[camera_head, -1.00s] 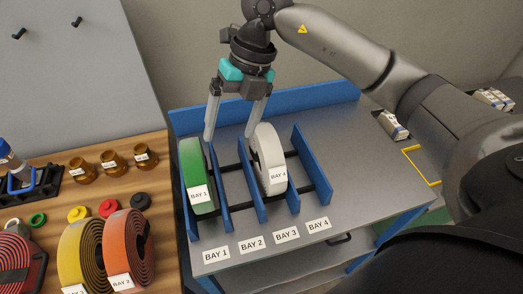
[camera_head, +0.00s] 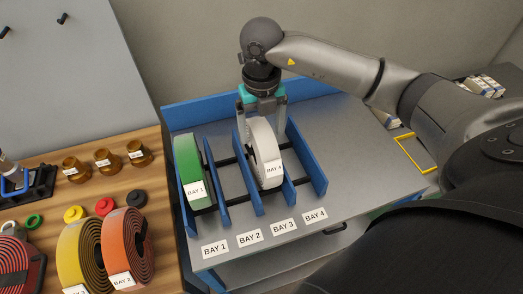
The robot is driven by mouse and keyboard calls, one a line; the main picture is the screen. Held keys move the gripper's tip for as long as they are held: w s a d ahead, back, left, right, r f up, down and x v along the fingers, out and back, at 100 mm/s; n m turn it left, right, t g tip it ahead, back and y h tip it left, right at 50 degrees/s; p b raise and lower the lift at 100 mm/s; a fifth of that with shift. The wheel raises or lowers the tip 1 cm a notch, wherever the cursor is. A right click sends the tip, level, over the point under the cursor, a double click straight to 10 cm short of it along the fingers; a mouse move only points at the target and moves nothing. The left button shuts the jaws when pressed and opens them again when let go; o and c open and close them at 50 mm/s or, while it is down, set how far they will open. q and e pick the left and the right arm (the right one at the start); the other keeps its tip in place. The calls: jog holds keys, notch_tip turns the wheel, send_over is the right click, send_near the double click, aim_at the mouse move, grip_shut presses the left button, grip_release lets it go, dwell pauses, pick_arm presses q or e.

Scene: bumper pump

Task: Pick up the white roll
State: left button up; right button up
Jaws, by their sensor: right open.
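The white roll (camera_head: 264,150) stands upright in the blue rack on the grey table, with a "BAY 4" label on its near face. It sits behind the printed BAY 3 sign (camera_head: 284,226), between two blue dividers. My right gripper (camera_head: 262,122) points down at the far end of the roll, open, with one finger on each side of it. The left finger is partly hidden by the roll and divider, and I cannot tell whether the fingers touch the roll. My left gripper is not in view.
A green roll (camera_head: 188,168) stands in the leftmost bay. Blue dividers (camera_head: 306,160) flank the bays. Yellow (camera_head: 78,250) and orange (camera_head: 124,245) rolls stand on the wooden bench at left. The table's right part (camera_head: 365,170) is clear.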

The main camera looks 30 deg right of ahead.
notch_tip(320, 180, down, 5)
jog(key=shift+f+p, duration=0.1)
jog(key=shift+p, duration=0.35)
jog(key=shift+c, duration=0.3)
jog(key=c, duration=1.4)
grip_shut()
jog(key=shift+w+r, duration=0.2)
